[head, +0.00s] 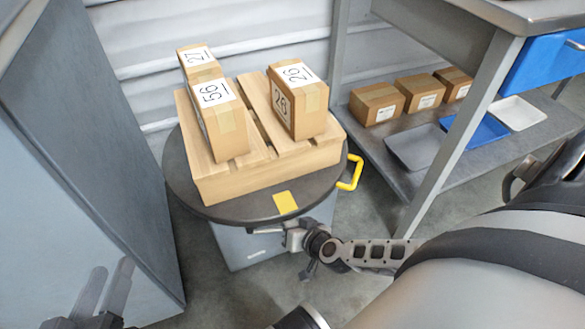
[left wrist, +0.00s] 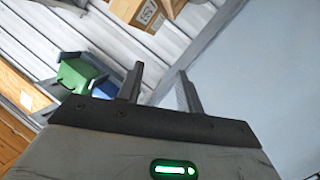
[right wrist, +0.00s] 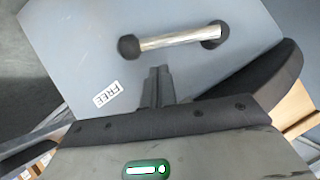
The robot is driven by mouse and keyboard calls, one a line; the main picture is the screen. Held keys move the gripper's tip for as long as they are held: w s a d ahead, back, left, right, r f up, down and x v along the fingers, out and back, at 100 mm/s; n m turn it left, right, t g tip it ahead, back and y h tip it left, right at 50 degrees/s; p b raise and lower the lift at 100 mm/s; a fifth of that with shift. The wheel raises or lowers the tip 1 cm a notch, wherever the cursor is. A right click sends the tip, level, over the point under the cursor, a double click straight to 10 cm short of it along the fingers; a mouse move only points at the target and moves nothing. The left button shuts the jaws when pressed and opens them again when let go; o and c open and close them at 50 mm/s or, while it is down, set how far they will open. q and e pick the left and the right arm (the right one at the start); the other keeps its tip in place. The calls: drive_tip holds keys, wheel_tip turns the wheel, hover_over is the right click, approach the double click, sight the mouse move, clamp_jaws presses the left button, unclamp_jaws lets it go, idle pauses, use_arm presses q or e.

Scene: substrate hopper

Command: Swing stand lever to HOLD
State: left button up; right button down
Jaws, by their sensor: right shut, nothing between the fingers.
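The stand lever (right wrist: 180,37), a silver bar with a black knob at each end, shows on the grey stand panel (right wrist: 75,45) in the right wrist view. A white label reading FREE (right wrist: 107,94) is below its left end. My right gripper (right wrist: 158,72) is shut and empty, its fingertips just below the bar; I cannot tell whether they touch it. In the head view my right arm's end is at the front of the stand, under the round table (head: 240,208), and hides part of it. My left gripper (head: 112,268) is open and empty, low at the left; it also shows open in the left wrist view (left wrist: 158,75).
A wooden pallet (head: 215,185) with several numbered boxes rests on the round table. A yellow handle (head: 354,173) sticks out from its right edge. A shelf rack (head: 375,150) with boxes and trays stands at right, a grey-blue cabinet (head: 80,150) at left.

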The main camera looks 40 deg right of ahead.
drive_tip(key=shift+w+a+f+b, duration=0.1)
drive_tip(key=shift+a+f+b, duration=0.05)
drive_tip(key=shift+f+b, duration=0.2)
drive_tip(key=shift+w+a+f+b, duration=0.1)
drive_tip(key=shift+a+f+b, duration=0.1)
drive_tip(key=shift+f, duration=0.25)
drive_tip(key=shift+f, duration=0.2)
